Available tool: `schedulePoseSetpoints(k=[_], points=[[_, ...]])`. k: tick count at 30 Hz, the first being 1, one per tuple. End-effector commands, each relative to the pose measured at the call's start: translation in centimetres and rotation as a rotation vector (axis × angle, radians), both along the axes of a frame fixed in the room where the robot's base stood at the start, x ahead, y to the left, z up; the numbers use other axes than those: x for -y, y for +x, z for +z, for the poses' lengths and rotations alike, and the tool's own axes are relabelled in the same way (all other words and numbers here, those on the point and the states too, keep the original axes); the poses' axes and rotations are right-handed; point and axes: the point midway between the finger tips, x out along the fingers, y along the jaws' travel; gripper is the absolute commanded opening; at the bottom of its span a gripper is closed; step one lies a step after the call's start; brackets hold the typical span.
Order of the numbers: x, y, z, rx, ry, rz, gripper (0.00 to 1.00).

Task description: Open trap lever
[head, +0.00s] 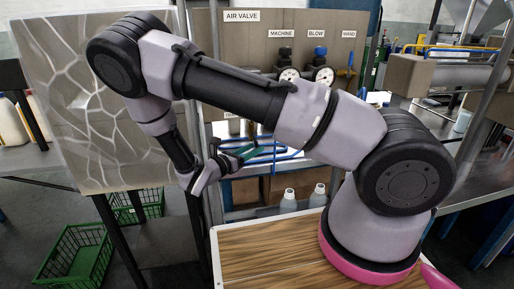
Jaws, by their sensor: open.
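My gripper (222,164) is left of centre in the head view, at the end of my arm in front of the valve panel. Its fingers look spread, and I see nothing held between them. A small teal piece (246,152) shows just right of the gripper. I cannot tell whether it is a lever or whether the gripper touches it. I cannot pick out the trap lever with certainty. My arm hides part of the panel.
The air valve panel (226,42) has a black knob, a blue knob and gauges (323,75). Blue pipes (283,150) run below. A cracked-pattern board (75,140) stands at left. Green baskets (72,258) sit on the floor. Grey bottles (288,200) stand behind a wooden surface (255,250).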

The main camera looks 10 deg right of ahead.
Motion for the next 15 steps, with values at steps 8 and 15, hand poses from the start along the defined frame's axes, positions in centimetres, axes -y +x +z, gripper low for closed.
schedulePoseSetpoints(k=[8,15], points=[[2.0,1.3,0.0,0.000,0.000,-0.002,0.47],[2.1,1.3,0.0,0.001,0.000,-0.001,0.47]])
